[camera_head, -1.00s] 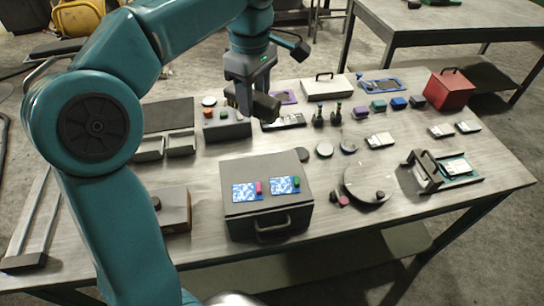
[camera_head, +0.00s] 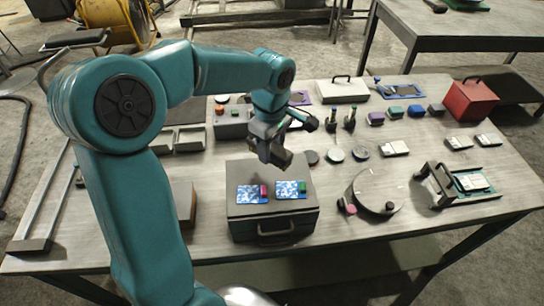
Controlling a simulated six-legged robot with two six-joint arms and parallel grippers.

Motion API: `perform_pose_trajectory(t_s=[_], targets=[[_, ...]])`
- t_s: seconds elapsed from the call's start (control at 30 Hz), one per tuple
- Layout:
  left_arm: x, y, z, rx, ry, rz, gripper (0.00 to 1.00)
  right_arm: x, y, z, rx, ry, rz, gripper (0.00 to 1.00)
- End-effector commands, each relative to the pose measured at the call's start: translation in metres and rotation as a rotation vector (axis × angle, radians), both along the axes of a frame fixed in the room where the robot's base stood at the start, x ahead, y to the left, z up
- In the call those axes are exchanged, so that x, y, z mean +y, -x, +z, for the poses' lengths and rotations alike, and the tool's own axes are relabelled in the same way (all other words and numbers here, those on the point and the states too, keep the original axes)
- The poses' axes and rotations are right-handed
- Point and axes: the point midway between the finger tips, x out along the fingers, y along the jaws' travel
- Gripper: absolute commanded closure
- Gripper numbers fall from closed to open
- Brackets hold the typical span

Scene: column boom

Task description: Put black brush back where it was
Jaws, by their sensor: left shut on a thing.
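My left gripper (camera_head: 280,157) hangs over the back of the grey box (camera_head: 270,209), pointing down and to the right. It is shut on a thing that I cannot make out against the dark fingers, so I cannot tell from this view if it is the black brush. On the box lie two blue-and-white cards, with a pink block (camera_head: 263,191) on the left card and a green block (camera_head: 302,187) on the right one. A small black block (camera_head: 436,109) ends a row with purple, teal and blue ones. My right gripper is not in view.
Two dark upright tools (camera_head: 340,120) stand behind and right of the gripper. Round discs (camera_head: 335,155) lie right of it. The table front is mostly clear.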

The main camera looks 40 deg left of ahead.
Motion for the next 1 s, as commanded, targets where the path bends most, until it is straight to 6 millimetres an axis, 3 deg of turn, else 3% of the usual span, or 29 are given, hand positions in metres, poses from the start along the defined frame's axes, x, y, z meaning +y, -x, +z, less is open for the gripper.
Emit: perform_pose_trajectory(t_s=[0.3, 0.9, 0.93, 1.0], targets=[[0.000, -0.003, -0.042, 0.003, 0.000, 0.000, 0.80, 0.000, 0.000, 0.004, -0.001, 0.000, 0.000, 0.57], [0.000, -0.003, -0.055, 0.001, 0.000, -0.001, 0.80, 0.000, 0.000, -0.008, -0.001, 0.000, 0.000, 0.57], [0.000, -0.003, -0.054, 0.001, 0.000, -0.001, 0.49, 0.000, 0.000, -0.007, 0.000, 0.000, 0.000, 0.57], [0.000, -0.003, -0.053, 0.001, 0.000, -0.001, 0.30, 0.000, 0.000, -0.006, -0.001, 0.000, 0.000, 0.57]])
